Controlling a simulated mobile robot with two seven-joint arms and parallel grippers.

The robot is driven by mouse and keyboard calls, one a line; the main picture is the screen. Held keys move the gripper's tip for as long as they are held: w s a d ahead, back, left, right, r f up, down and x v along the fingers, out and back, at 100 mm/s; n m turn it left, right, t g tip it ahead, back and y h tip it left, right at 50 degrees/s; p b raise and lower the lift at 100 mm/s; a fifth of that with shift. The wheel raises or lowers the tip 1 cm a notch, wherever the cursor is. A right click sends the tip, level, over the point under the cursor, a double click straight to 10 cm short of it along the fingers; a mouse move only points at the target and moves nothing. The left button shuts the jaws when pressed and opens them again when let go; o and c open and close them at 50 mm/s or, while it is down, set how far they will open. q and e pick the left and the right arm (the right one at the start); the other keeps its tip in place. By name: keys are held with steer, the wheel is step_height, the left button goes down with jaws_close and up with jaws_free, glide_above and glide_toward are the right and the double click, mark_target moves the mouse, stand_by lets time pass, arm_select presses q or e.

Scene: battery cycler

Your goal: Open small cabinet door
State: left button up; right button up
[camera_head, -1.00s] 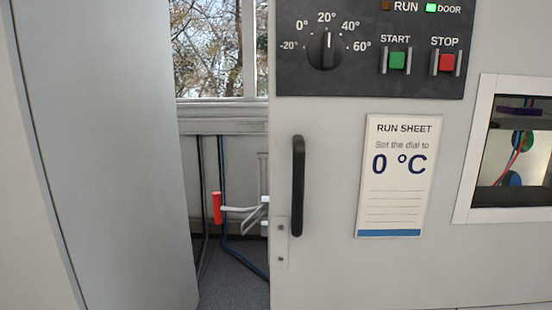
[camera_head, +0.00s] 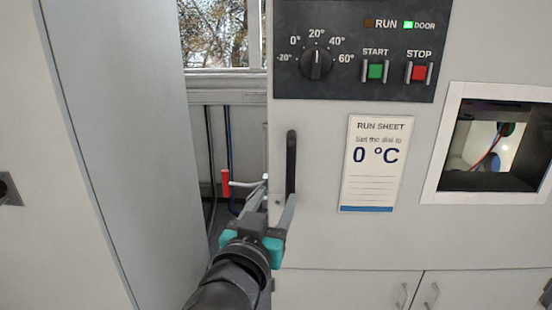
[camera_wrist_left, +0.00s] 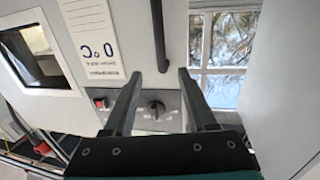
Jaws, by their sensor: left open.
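The grey cabinet front (camera_head: 310,235) carries a black vertical bar handle (camera_head: 291,162) near its left edge. It appears closed and flush. My left gripper (camera_head: 278,192) is open, with its fingers reaching up toward the handle's lower end. In the left wrist view, which shows the panel upside down, the handle (camera_wrist_left: 159,35) lies between the lines of the two open fingers (camera_wrist_left: 160,76), just past their tips. No grip on it shows. Below, two small doors have thin silver handles (camera_head: 403,296) (camera_head: 432,296); both look shut.
Above is a black control panel (camera_head: 355,50) with dial, START and STOP buttons, and a lit green DOOR lamp. A run sheet (camera_head: 371,165) and white-framed window (camera_head: 490,145) are to the right. A red-gripped lever (camera_head: 225,183) and a tall grey panel (camera_head: 120,150) stand left.

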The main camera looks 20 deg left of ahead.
mark_target(290, 166)
arm_select(q)
steer(key=w+p, duration=0.1)
steer(key=w, duration=0.4)
steer(key=w+a, duration=0.1)
steer(key=w, duration=0.4)
steer(key=w+p, duration=0.1)
steer(key=w, duration=0.4)
steer(key=shift+a+r+p, duration=0.2)
steer(key=shift+p, duration=0.1)
steer(key=shift+c, duration=0.4)
jaws_close()
stand_by(0.6)
